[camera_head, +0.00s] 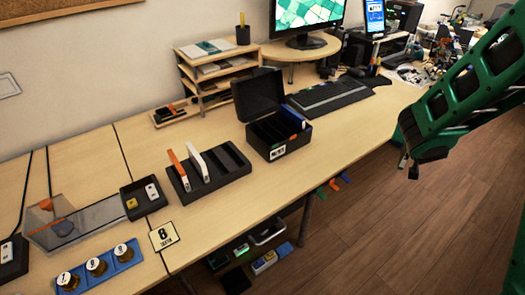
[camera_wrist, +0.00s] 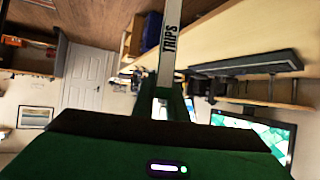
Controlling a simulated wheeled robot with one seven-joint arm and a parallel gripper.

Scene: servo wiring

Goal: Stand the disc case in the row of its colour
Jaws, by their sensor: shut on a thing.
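In the wrist view my gripper (camera_wrist: 172,104) is shut on a pale grey-white disc case (camera_wrist: 169,50), seen along its narrow edge, with "TRIPS" in dark letters. In the head view my gripper (camera_head: 410,170) is at the right, over the floor and apart from the table; most of the held case is hidden there. A black slotted rack (camera_head: 222,175) on the table holds an upright orange case (camera_head: 178,168) and an upright white case (camera_head: 197,163). Other slots of the rack look empty.
A black box (camera_head: 277,151) with its lid raised stands right of the rack, with blue and orange edges inside. A keyboard (camera_head: 328,96), a shelf unit (camera_head: 190,85) and a monitor lie behind. A numbered card (camera_head: 163,237) and a blue tray (camera_head: 100,270) are at the front left.

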